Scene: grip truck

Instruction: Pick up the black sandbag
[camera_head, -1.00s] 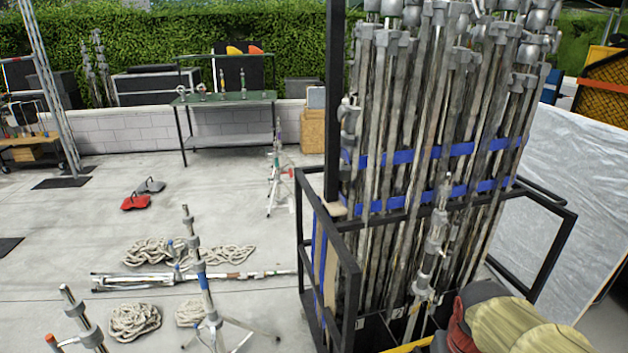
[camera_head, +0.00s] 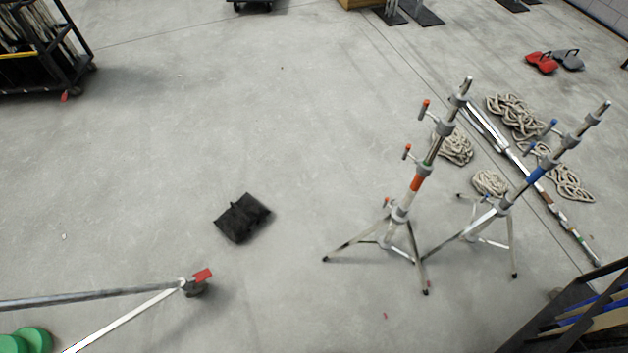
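A black sandbag (camera_head: 243,218) lies flat on the bare concrete floor, left of the middle in the head view. Nothing touches it. Another bag pair, one red (camera_head: 542,62) and one grey (camera_head: 568,60), lies on the floor at the far right. My gripper does not show in the head view.
Two tripod stands (camera_head: 415,185) (camera_head: 540,170) stand right of the sandbag. Ropes (camera_head: 515,117) and a long pole lie beyond them. A metal leg with a red tip (camera_head: 202,275) reaches in from the lower left. A black cart (camera_head: 40,60) stands upper left. Floor around the sandbag is open.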

